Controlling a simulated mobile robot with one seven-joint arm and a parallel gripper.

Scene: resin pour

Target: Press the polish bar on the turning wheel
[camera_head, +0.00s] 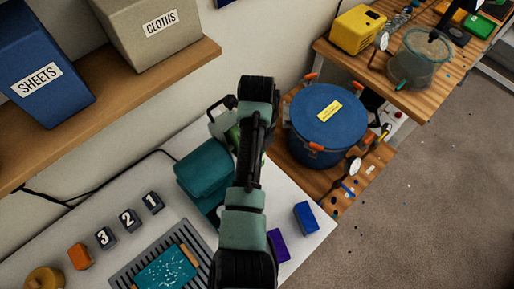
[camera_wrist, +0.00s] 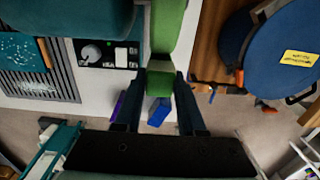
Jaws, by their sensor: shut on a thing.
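My gripper (camera_wrist: 160,76) is shut on a green polish bar (camera_wrist: 158,88), which shows between its fingers in the wrist view. A brighter green wheel (camera_wrist: 167,25) stands edge-on just beyond the fingertips. The bar's far end meets or nearly meets the wheel's near edge; I cannot tell if they touch, nor whether the wheel is turning. In the head view my arm covers the gripper and the bar, and only part of the wheel (camera_head: 233,136) shows beside the teal machine body (camera_head: 203,172).
A purple bar (camera_head: 278,246) and a blue bar (camera_head: 305,217) lie on the white bench. A control panel with a knob (camera_wrist: 92,53) is left of the wheel. A blue lidded pot (camera_head: 327,113) stands close on the right. A slotted rack (camera_head: 129,272) holds a teal speckled board.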

